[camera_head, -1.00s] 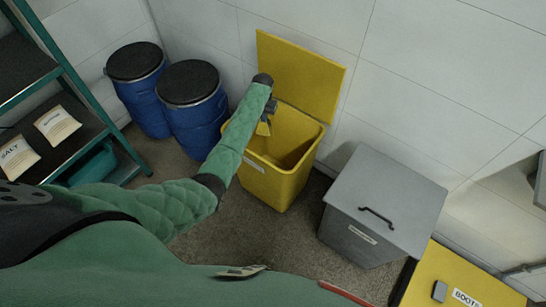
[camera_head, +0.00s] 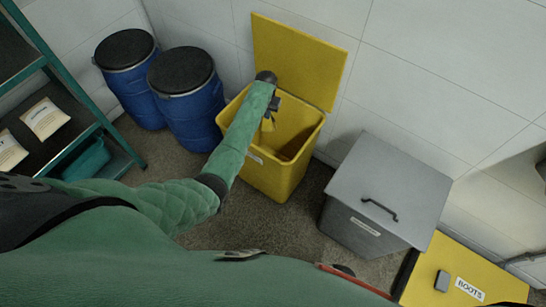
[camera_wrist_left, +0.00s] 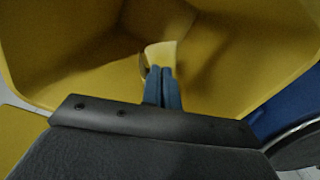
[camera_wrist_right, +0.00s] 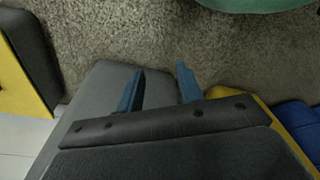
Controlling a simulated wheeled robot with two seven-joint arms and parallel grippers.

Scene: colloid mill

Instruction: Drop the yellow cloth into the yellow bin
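The yellow bin (camera_head: 262,176) stands against the wall with its lid (camera_head: 298,62) tipped up open. My left gripper (camera_head: 269,114) is over the bin's opening, pointing down into it. In the left wrist view its blue fingers (camera_wrist_left: 162,72) are together, shut on the pale yellow cloth (camera_wrist_left: 160,52), which hangs from the tips inside the bin's walls (camera_wrist_left: 75,70). In the head view the cloth shows as a small yellow piece (camera_head: 268,125) below the fingers. My right gripper (camera_wrist_right: 158,75) is open and empty, seen only in its wrist view.
A grey lidded bin (camera_head: 388,190) stands right of the yellow bin. A yellow box marked BOOTS (camera_head: 460,275) is at the lower right. Blue drums (camera_head: 190,100) stand to the left, beside a green shelf (camera_head: 70,140) with labelled bags.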

